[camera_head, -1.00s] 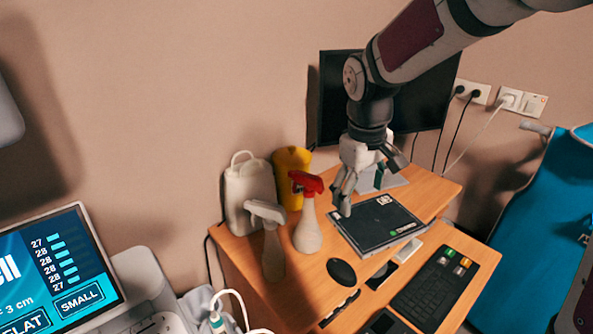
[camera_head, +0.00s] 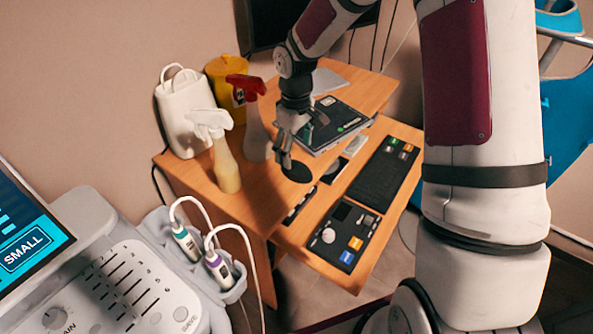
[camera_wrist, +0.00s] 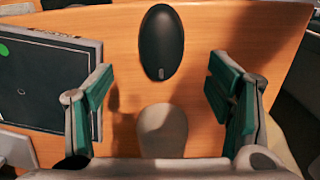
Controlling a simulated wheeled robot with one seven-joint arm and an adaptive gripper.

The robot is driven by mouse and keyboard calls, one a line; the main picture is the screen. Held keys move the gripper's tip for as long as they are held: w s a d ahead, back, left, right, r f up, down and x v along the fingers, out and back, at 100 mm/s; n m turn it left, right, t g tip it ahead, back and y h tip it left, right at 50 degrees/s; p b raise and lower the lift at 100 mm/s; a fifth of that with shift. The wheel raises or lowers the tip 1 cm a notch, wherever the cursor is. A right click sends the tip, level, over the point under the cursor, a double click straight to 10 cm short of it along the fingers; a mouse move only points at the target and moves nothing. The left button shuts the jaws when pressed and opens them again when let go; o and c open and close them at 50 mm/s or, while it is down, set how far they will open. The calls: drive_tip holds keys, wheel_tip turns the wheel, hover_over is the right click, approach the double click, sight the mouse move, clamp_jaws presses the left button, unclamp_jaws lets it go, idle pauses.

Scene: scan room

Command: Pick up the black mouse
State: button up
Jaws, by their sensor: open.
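The black mouse (camera_head: 297,172) lies on the wooden desk, in front of the black laptop-like device. In the wrist view the whole mouse (camera_wrist: 161,43) shows as a dark oval at the top, centred between the fingers and beyond their tips. My gripper (camera_head: 283,155) points down just above and behind the mouse, partly covering it in the head view. In the wrist view my gripper (camera_wrist: 158,88) is open, its green-padded fingers wide apart with no mouse between them. The exact height above the desk is hard to tell.
A red-topped spray bottle (camera_head: 255,140) stands close left of my gripper, beside a white-topped one (camera_head: 224,165). The black device (camera_head: 335,125) lies right of it.

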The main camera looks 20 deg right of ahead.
sight(297, 165)
drive_tip(key=shift+s+f, duration=0.2)
drive_tip(key=shift+f, duration=2.75)
drive_tip(key=shift+c, duration=0.5)
drive_tip(key=c, duration=1.2)
